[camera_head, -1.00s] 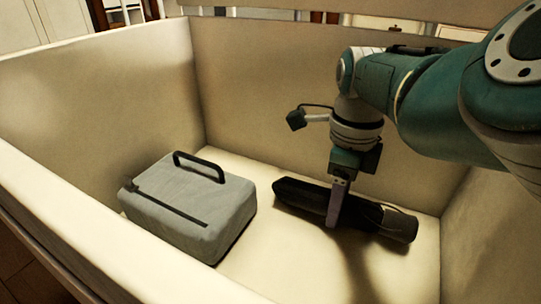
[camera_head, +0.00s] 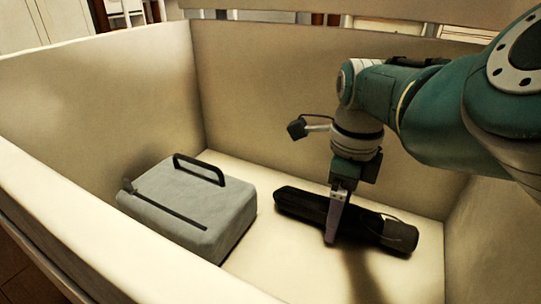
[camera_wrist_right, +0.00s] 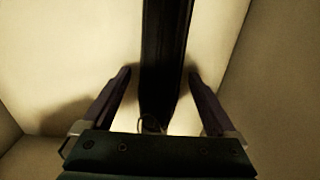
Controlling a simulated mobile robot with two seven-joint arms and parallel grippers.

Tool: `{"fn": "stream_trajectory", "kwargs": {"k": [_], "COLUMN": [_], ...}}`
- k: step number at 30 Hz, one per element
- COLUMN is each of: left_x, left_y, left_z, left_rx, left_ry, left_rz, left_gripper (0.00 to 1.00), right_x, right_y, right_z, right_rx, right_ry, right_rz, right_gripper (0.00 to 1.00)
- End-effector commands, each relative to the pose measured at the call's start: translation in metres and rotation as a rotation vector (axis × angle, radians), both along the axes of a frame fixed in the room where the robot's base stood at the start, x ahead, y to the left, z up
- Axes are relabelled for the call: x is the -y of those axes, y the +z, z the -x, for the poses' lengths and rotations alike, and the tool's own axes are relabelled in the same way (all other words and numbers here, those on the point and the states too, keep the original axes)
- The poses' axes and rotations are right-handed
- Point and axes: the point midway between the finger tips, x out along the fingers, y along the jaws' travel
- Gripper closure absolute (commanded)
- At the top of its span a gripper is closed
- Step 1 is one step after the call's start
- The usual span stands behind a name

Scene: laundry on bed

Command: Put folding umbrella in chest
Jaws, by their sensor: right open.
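The folding umbrella (camera_head: 305,206), black and closed, lies on the floor of the cream chest (camera_head: 290,272), near its back right. My right gripper (camera_head: 332,238) reaches down into the chest at the umbrella. In the right wrist view the umbrella (camera_wrist_right: 165,60) runs between the two open fingers (camera_wrist_right: 160,72), with a gap on each side, and its strap loop shows near the palm. In the head view one finger covers the umbrella's middle. My left gripper is not in view.
A grey case (camera_head: 190,205) with a black handle lies in the chest, left of the umbrella. The chest's high walls surround both. Bare floor lies in front of the umbrella.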

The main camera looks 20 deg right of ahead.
Motion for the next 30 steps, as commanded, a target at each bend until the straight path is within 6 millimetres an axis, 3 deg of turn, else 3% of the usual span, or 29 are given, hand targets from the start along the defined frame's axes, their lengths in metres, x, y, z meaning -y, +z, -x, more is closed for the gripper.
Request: {"fn": "stream_trajectory", "kwargs": {"k": [3,8,21,30], "left_x": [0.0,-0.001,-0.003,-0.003], "left_y": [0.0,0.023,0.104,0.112], "left_z": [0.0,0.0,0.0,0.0], "left_rx": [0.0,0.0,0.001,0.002], "left_ry": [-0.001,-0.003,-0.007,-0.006], "left_rz": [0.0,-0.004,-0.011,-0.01], "left_gripper": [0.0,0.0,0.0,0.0], "right_x": [-0.001,0.0,0.0,0.0], "right_y": [0.003,0.027,0.114,0.123], "right_z": [0.0,0.0,0.0,0.0], "right_rx": [0.001,0.0,0.0,0.0], "right_ry": [0.0,0.0,0.0,0.0], "right_rz": [-0.001,0.0,-0.001,0.0], "right_gripper": [0.08,0.08,0.08,0.08]}}
